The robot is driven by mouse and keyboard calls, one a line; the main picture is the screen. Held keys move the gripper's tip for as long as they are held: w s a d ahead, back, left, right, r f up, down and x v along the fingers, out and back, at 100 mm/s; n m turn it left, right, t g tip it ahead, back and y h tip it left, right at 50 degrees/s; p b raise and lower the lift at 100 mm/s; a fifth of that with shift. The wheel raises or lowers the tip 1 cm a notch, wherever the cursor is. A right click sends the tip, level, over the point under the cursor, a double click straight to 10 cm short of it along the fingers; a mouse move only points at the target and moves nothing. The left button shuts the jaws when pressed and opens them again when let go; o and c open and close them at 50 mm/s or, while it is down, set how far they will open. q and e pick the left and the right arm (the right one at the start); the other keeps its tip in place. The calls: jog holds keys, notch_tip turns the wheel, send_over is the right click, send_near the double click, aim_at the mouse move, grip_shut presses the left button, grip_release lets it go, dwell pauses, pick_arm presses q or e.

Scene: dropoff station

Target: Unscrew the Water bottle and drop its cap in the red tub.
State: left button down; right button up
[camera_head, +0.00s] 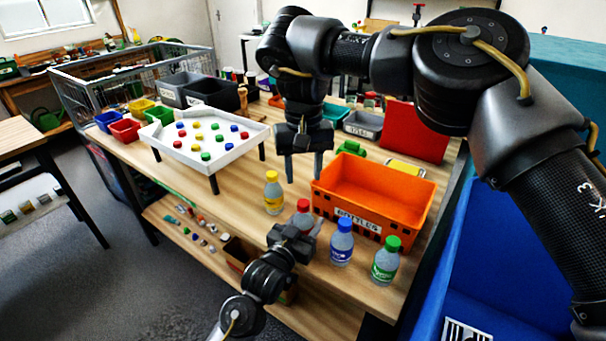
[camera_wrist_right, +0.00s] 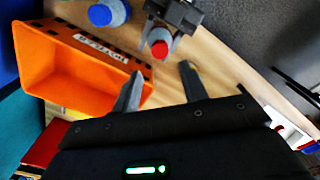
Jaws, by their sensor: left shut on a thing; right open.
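A bottle with a red cap (camera_head: 304,205) stands near the table's front edge, and my left gripper (camera_head: 292,238) is shut around its body. The red cap also shows in the right wrist view (camera_wrist_right: 159,49). My right gripper (camera_head: 304,178) is open and empty, fingers pointing down, above and behind the red-capped bottle. In the right wrist view its fingers (camera_wrist_right: 160,78) are spread, with the red cap beyond the gap between them. The bottle's label is hidden by my left gripper. The small red tub (camera_head: 125,131) sits at the table's left side.
Bottles with yellow (camera_head: 273,190), blue (camera_head: 342,240) and green (camera_head: 385,260) caps stand close by. An orange crate (camera_head: 345,222) is right behind them. A white tray (camera_head: 235,155) on legs holds several coloured caps. Blue (camera_head: 108,121) and yellow (camera_head: 141,107) tubs flank the red tub.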

aim_at(303, 202)
jog(key=shift+f, duration=4)
jog(key=shift+c, duration=0.4)
